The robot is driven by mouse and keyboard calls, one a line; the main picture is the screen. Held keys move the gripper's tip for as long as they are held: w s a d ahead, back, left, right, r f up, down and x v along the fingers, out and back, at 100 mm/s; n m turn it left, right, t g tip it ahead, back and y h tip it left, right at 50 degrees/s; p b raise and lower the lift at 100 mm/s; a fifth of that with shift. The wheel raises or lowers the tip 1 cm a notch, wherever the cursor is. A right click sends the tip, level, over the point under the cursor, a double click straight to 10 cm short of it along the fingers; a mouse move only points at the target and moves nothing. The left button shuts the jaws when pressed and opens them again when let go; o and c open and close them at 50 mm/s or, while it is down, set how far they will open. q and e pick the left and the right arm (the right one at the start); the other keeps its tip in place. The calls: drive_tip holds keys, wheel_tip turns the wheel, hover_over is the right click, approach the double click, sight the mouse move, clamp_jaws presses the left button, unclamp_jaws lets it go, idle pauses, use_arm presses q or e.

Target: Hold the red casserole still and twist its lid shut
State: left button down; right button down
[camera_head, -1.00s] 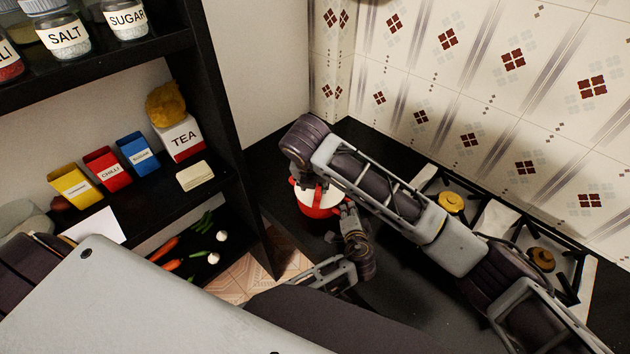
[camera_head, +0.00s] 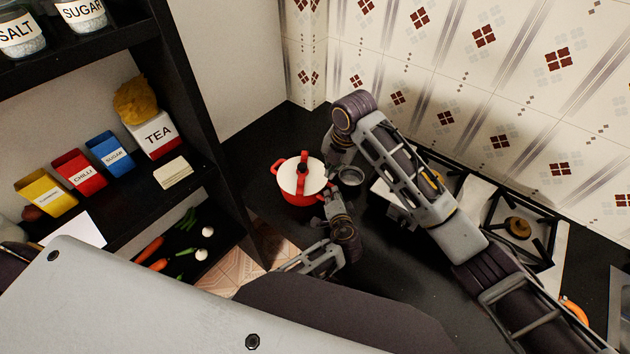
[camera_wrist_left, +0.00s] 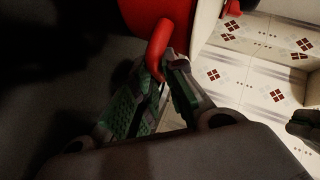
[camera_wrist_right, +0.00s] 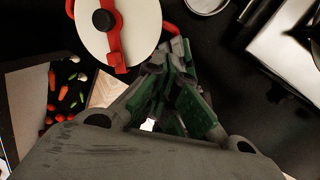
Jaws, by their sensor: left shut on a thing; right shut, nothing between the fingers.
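The red casserole (camera_head: 300,197) stands on the black counter. Its white lid (camera_head: 290,178) lies on top, with a red bar and a dark knob; lid and bar also show in the right wrist view (camera_wrist_right: 92,42). My left gripper (camera_head: 327,204) is shut on the casserole's right-hand side handle, and the left wrist view shows the red handle (camera_wrist_left: 157,45) between its fingertips. My right gripper (camera_head: 333,160) is shut and empty, to the right of the casserole and apart from the lid. Its closed fingers show in the right wrist view (camera_wrist_right: 170,82).
A small metal container (camera_head: 350,177) stands right of the casserole, close to both grippers. The stove (camera_head: 525,225) with brown burner caps is at the right. A dark shelf (camera_head: 190,120) with boxes and jars rises at the left, and the tiled wall (camera_head: 450,70) is behind.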

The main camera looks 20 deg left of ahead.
drive_tip(key=shift+w+d+r+m+g+y, duration=0.25)
drive_tip(key=shift+d+m+g+y, duration=0.15)
drive_tip(key=shift+m, duration=1.85)
drive_tip(key=shift+w+d+r+m+g+y, duration=0.25)
drive_tip(key=shift+d+m+g+y, duration=0.15)
drive_tip(key=shift+m, duration=1.8)
drive_tip(key=shift+w+d+r+m+g+y, duration=0.15)
drive_tip(key=shift+w+d+m+g+y, duration=0.2)
drive_tip(key=shift+m, duration=1.9)
drive_tip(key=shift+s, duration=0.1)
drive_tip(key=shift+f, duration=0.1)
drive_tip(key=x, duration=0.9)
drive_tip(key=shift+a+f, duration=0.15)
drive_tip(key=shift+f, duration=0.25)
drive_tip(key=shift+s+a, duration=0.25)
drive_tip(key=shift+a, duration=0.7)
drive_tip(key=shift+s+a, duration=0.2)
drive_tip(key=shift+a, duration=0.8)
